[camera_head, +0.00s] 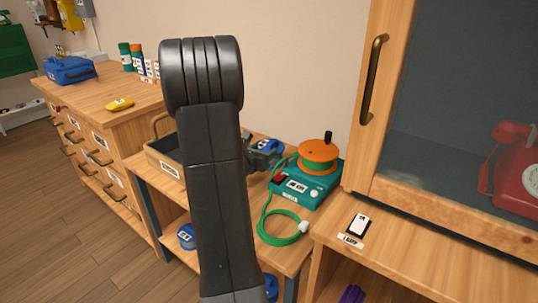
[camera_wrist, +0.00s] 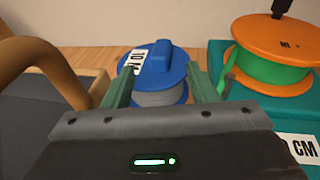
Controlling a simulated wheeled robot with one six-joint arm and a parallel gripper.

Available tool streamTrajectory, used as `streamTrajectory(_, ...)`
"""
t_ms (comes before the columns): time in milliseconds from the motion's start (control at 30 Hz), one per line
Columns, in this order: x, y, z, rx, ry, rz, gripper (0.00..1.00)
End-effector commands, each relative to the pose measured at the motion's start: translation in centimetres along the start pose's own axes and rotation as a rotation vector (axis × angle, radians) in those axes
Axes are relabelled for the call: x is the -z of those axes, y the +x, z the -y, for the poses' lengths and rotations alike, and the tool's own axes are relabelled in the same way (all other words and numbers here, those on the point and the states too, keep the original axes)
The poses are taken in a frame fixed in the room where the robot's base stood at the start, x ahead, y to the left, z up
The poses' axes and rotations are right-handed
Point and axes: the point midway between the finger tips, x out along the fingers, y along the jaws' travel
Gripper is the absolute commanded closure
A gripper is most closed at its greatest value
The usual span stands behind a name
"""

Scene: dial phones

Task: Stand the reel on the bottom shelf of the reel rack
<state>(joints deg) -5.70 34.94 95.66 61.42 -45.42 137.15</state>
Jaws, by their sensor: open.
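A blue reel (camera_wrist: 152,62) wound with grey cord stands ahead of my gripper (camera_wrist: 160,70) in the wrist view, with a white label on its flange. My gripper is open, its two green fingers at either side of the reel's near part; I cannot tell whether they touch it. In the head view my arm hides much of this area, and only a bit of the blue reel (camera_head: 268,144) shows beside the gripper. A low wooden bench has a lower shelf with blue reels (camera_head: 186,236) (camera_head: 271,287); I cannot tell whether this is the reel rack.
Right of the blue reel, an orange reel (camera_head: 318,153) with green cord sits on a teal machine (camera_head: 303,186); its green cord (camera_head: 282,237) loops onto the bench. A dark-lined tray (camera_wrist: 50,120) lies at left. A glass-fronted cabinet (camera_head: 372,100) stands at right.

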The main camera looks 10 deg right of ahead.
Motion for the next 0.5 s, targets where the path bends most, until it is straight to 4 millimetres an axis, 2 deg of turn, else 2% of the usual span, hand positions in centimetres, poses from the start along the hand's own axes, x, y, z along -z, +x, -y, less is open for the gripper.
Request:
streamTrajectory(300,0.0,4.3,0.2,0.001,0.000,-0.001,0.48)
streamTrajectory(500,-0.1,5.2,0.2,0.000,-0.001,-0.001,0.48)
